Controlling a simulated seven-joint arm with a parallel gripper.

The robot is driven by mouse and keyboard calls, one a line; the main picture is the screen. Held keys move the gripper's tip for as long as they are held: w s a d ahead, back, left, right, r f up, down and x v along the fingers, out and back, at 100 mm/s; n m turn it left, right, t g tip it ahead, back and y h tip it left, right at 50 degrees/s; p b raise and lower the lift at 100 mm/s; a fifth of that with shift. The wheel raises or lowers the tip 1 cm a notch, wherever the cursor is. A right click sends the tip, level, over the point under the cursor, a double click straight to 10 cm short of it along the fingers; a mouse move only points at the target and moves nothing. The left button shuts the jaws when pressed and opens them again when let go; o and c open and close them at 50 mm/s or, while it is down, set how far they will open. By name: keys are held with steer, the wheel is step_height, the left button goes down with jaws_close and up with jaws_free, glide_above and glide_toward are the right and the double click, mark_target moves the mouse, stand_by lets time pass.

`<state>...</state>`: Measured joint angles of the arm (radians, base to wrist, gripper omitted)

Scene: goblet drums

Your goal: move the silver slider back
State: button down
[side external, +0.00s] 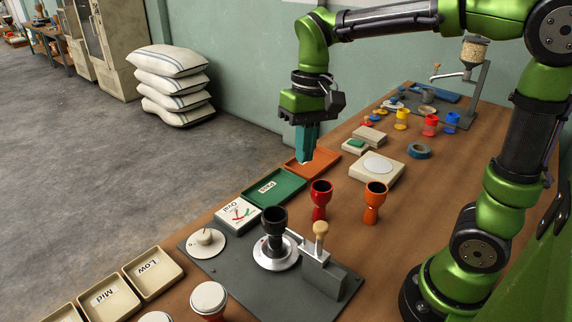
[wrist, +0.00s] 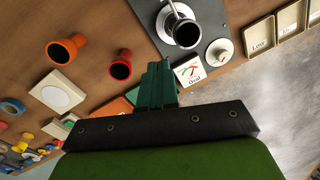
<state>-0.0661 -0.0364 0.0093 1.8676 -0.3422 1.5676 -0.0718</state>
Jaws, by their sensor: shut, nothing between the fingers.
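A dark grey base plate (side external: 222,262) carries a black goblet drum (side external: 275,222) standing on a round silver disc (side external: 273,261). Right of the drum is a silver slider-like piece (side external: 312,250) with a wooden knob (side external: 320,229), on a grey block (side external: 335,277). The black drum also shows at the top of the wrist view (wrist: 187,33); the knob does not show clearly there. My gripper (side external: 302,160) is shut and empty, pointing down above the orange tray (side external: 326,159), apart from the slider. Its teal fingers also show in the wrist view (wrist: 159,68).
A white dial (side external: 204,242) sits on the plate. A red goblet (side external: 320,198) and an orange goblet (side external: 376,201) stand behind it. Bare table lies right of the goblets.

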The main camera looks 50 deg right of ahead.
steer(key=s+a+f+m+g, duration=0.1)
steer(key=s+a+f+g, duration=0.2)
steer(key=f, duration=0.4)
steer(key=s+a, duration=0.1)
steer(key=s, duration=0.1)
steer(key=shift+s+a, duration=0.3)
steer(key=shift+s, duration=0.1)
stand_by(0.4)
steer(key=s, duration=0.5)
steer(key=shift+s, duration=0.25)
